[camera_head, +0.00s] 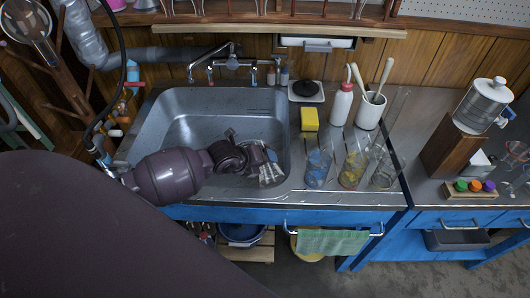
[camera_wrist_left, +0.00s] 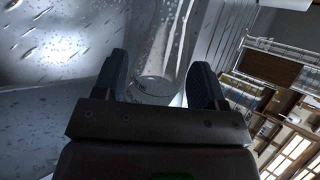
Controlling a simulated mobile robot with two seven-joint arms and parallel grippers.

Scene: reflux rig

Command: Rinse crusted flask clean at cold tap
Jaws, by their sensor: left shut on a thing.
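My left gripper (camera_head: 264,165) reaches into the right side of the steel sink (camera_head: 165,117). In the left wrist view its two dark fingers (camera_wrist_left: 158,82) are closed on a clear glass flask (camera_wrist_left: 162,55), which sits between them. The flask looks mostly clear there; any crust on it cannot be made out. In the head view the flask (camera_head: 270,178) is partly hidden by the gripper, near the sink's front right corner. The tap (camera_head: 232,63) stands at the sink's back edge, away from the flask. My right gripper is not in view.
Glass vessels with blue (camera_head: 317,168) and yellow (camera_head: 352,170) residue and a clear one (camera_head: 383,174) stand right of the sink. Behind them are a yellow sponge (camera_head: 310,118), a white bottle (camera_head: 341,104) and a brush cup (camera_head: 370,112). The sink's left side is empty.

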